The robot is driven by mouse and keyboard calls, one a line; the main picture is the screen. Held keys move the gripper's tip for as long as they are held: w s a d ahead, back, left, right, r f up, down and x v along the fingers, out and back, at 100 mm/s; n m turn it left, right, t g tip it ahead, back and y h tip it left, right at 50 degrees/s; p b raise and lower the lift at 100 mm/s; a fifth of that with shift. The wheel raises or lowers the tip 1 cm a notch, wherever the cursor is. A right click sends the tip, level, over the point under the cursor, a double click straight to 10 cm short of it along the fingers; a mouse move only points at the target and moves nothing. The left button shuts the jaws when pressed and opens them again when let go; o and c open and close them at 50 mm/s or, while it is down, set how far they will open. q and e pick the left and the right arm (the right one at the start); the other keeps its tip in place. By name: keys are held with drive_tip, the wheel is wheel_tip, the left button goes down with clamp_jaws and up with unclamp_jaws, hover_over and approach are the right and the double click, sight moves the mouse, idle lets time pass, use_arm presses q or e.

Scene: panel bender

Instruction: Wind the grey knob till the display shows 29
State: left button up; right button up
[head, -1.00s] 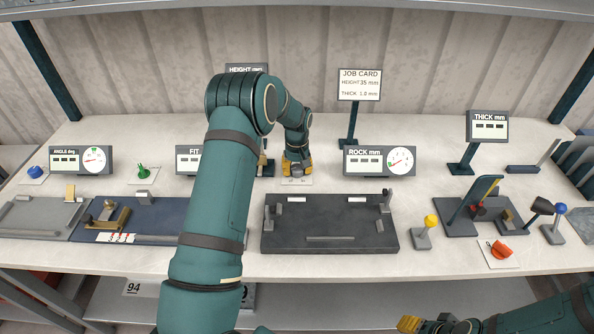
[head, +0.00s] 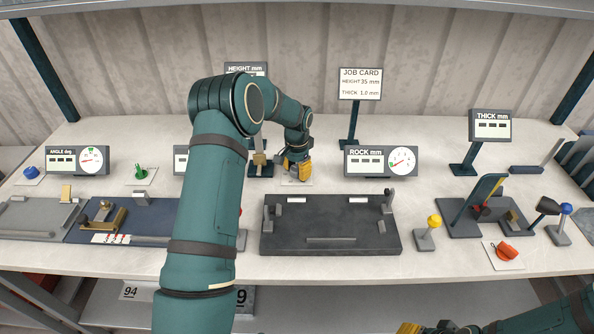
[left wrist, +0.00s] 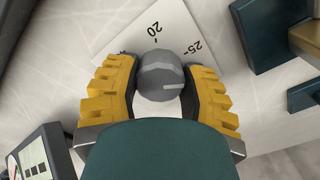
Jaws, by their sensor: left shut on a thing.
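The grey knob (left wrist: 160,76) is round with a pale line on its top. In the left wrist view it stands between the yellow fingers of my left gripper (left wrist: 160,92), which is shut on it. Its white scale card (left wrist: 128,32) shows the marks 20 and 25 beside the knob. In the head view my left gripper (head: 297,172) is over this card and mostly hides the knob. The ROCK mm display (head: 366,161) shows only dashes, with a round dial beside them. My right gripper (head: 410,328) shows only partly at the bottom edge.
The HEIGHT mm display (head: 245,69) is partly hidden by my left arm. A dark plate (head: 330,240) with small blocks lies in front. The job card (head: 360,83) stands behind. A yellow-topped lever (head: 432,222) and an orange knob (head: 507,251) are at the right.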

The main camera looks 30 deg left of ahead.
sight(297, 168)
use_arm(q)
drive_tip(key=shift+m, duration=1.7)
drive_tip(key=o, duration=1.2)
wheel_tip(297, 168, up, 12)
drive_tip(key=shift+r, duration=0.1)
